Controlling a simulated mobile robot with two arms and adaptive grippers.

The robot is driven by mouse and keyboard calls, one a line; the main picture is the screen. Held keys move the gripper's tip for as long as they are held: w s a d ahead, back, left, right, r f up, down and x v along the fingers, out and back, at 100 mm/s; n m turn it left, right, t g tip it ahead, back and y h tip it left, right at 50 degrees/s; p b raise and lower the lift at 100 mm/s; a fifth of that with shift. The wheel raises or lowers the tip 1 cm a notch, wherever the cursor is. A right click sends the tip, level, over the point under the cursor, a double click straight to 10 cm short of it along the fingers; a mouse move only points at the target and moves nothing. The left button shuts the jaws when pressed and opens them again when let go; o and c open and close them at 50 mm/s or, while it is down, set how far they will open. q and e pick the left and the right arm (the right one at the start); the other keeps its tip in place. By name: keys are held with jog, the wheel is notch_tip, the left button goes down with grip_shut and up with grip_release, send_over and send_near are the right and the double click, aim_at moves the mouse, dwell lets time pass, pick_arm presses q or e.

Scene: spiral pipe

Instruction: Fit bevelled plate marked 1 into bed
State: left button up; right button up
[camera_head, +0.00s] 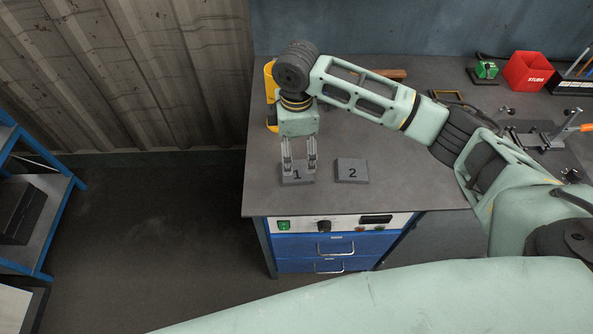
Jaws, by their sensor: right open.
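A grey plate marked 1 (297,178) lies on the workbench (400,194) near its front left corner. My right gripper (298,170) points down at plate 1, with its two fingers apart at the plate's far side. I cannot tell whether the fingers touch it. A similar grey plate marked 2 (352,171) lies just to the right, with bare bench between the two. I cannot make out the bed in this view. My left gripper is not in view.
A red box (528,71), a small green device (486,70) and a vice-like tool with an orange handle (545,134) stand at the right. A yellow object (270,95) is behind my gripper. Blue drawers (320,247) are below the bench; a blue shelf (50,220) is at left.

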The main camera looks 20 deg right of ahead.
aim_at(296, 170)
jog(key=f+p, duration=0.2)
jog(key=f, duration=0.5)
jog(key=shift+s, duration=0.2)
jog(key=shift+f, duration=0.3)
jog(key=shift+c, duration=0.4)
grip_shut()
jog(key=shift+w+r, duration=0.1)
